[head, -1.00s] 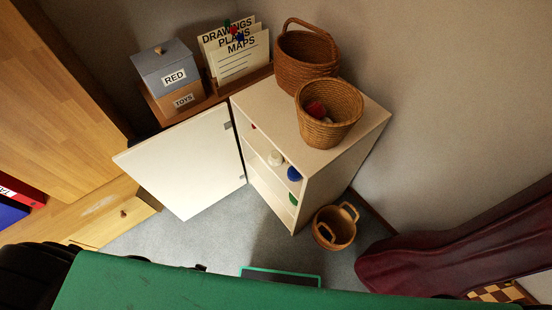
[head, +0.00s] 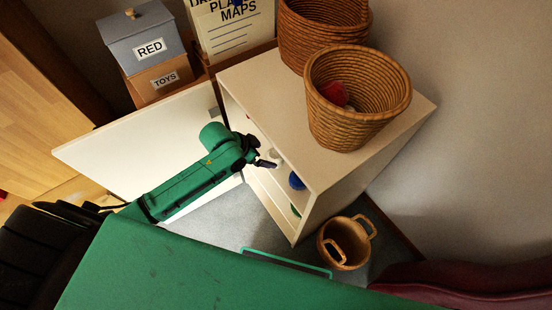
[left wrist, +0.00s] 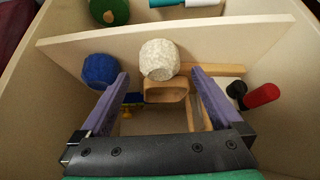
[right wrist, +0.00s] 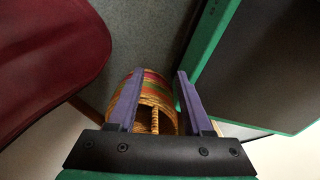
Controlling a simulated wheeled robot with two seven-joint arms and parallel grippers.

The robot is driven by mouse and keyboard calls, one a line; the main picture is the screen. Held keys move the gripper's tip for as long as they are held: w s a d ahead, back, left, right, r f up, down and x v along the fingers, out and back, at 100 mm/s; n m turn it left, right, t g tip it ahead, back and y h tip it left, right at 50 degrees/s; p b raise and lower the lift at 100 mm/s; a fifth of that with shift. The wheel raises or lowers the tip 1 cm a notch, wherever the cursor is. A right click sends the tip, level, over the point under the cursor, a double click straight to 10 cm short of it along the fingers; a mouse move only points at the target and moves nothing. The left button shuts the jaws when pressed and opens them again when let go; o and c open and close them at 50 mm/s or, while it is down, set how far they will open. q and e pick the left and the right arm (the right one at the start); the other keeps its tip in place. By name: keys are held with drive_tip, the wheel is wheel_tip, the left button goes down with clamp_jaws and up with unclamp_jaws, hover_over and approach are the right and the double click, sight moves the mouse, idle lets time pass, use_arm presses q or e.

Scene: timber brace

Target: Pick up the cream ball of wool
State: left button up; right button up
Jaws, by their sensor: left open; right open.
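The cream ball of wool (left wrist: 159,60) is in the open cabinet, beside the blue ball (left wrist: 101,70), which also shows in the head view (head: 296,181). In the head view the cream ball (head: 275,153) is small and partly hidden by my left gripper (head: 267,163), which reaches into the cabinet front. In the left wrist view the left gripper (left wrist: 158,76) is open, with its fingers either side of the cream ball's near side; I cannot tell whether they touch it. My right gripper (right wrist: 160,75) is open and empty, pointing towards a striped woven basket (right wrist: 155,100).
A wooden looped object (left wrist: 166,91) lies close to the cream ball, and a red item (left wrist: 262,95) to its right. A shelf board (left wrist: 100,42) runs behind. The cabinet door (head: 140,140) stands open. Baskets (head: 358,100) stand on the cabinet top.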

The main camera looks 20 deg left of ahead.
sight(269, 157)
use_arm(q)
drive_tip(key=b+x, duration=0.1)
drive_tip(key=x, duration=0.6)
drive_tip(key=shift+d+f, duration=0.1)
drive_tip(key=shift+f, duration=0.1)
drive_tip(key=shift+r, duration=0.1)
drive_tip(key=c, duration=1.2)
use_arm(e)
drive_tip(key=shift+w+a+f, duration=0.1)
drive_tip(key=shift+w+f, duration=0.5)
drive_tip(key=shift+f, duration=0.15)
use_arm(q)
drive_tip(key=shift+c, duration=0.2)
